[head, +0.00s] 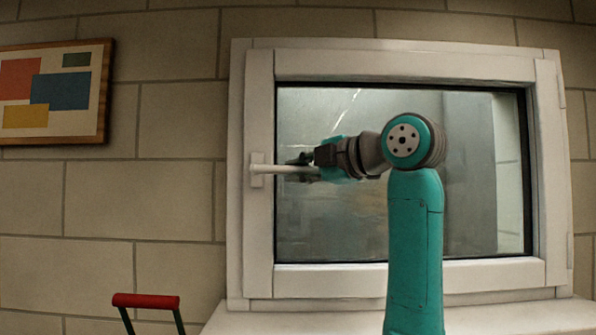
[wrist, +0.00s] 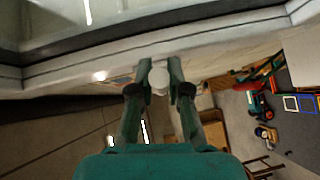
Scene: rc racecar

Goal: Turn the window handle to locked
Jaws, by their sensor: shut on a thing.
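The white window handle (head: 270,169) is on the left side of the white window frame (head: 260,110). Its lever points horizontally to the right, across the edge of the glass. My gripper (head: 304,165) reaches in from the right and is at the lever's right part. In the wrist view, my gripper (wrist: 158,72) has one dark green finger on each side of the handle's pale round end (wrist: 158,78), shut on it. The far tip of the lever is partly hidden by my gripper in the head view.
The window looks closed. A sill (head: 320,318) runs below it. A framed picture (head: 55,92) hangs on the block wall to the left. A red-topped bar (head: 146,301) stands at the lower left. Toys and other items lie on the floor at the right of the wrist view.

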